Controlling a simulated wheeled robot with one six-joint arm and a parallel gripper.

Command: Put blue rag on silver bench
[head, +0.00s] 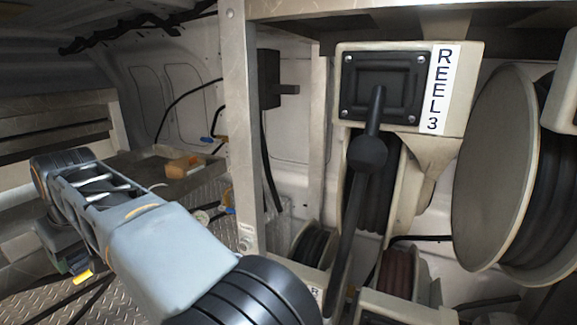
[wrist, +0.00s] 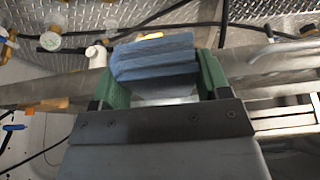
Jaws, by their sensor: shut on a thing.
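A folded blue rag (wrist: 155,60) is held between the two green fingers of my gripper (wrist: 163,68) in the wrist view. The fingers press on its left and right ends, and its middle is exposed. A silver-grey bench surface (head: 207,172) shows beyond the arm in the head view. In the wrist view, silver metal (wrist: 262,62) runs behind the rag; I cannot tell whether it is the bench or a rail, or whether the rag touches it.
An orange-tan object (head: 184,166) lies on the bench surface. A metal post (head: 240,120) stands right of it. The REEL 3 panel (head: 400,88), a black lever (head: 367,155) and a large hose reel (head: 497,170) fill the right. Black hoses (wrist: 170,10) cross the diamond-plate floor.

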